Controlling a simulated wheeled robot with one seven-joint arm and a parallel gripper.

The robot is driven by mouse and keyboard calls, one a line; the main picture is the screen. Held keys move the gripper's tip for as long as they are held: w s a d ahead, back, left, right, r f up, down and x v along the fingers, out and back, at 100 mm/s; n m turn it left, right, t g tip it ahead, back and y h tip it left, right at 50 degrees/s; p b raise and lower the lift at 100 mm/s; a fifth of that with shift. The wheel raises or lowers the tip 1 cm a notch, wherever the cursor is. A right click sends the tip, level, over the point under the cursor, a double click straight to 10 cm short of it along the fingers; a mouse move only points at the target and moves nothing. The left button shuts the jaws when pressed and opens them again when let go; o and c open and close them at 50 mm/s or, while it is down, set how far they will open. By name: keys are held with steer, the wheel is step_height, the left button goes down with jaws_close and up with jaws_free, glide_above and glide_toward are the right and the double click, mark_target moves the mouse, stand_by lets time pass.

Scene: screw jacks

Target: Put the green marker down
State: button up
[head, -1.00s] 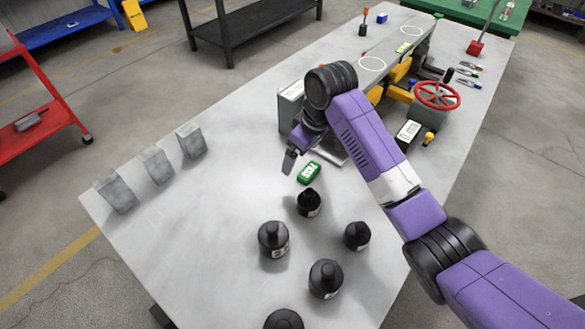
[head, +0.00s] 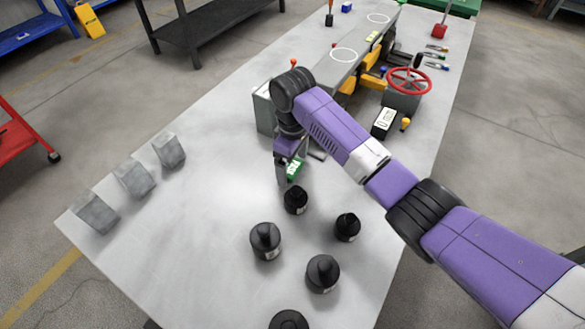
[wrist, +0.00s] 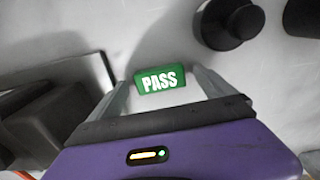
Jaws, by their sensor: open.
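The green marker (head: 294,170) is a small green block with white lettering. In the wrist view the marker (wrist: 160,79) reads PASS and sits between my two fingertips. My gripper (head: 289,168) points down over it at the table, beside the nearest black knobbed cylinder. In the wrist view my gripper (wrist: 162,82) is open, with one finger on each side of the marker. The marker appears to rest on the grey table top (head: 205,220). Whether a finger touches its sides is hard to tell.
Several black knobbed cylinders (head: 265,241) stand in front of the marker. Grey angled blocks (head: 134,178) line the left edge. A grey box (head: 264,107) stands behind my gripper, and a red handwheel (head: 408,81) is farther right. The table's left-centre is clear.

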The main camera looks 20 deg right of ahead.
mark_target(293, 167)
steer(key=shift+f, duration=0.1)
steer(key=shift+c, duration=0.2)
steer(key=c, duration=1.6)
step_height(293, 167, up, 20)
steer(key=p, duration=0.5)
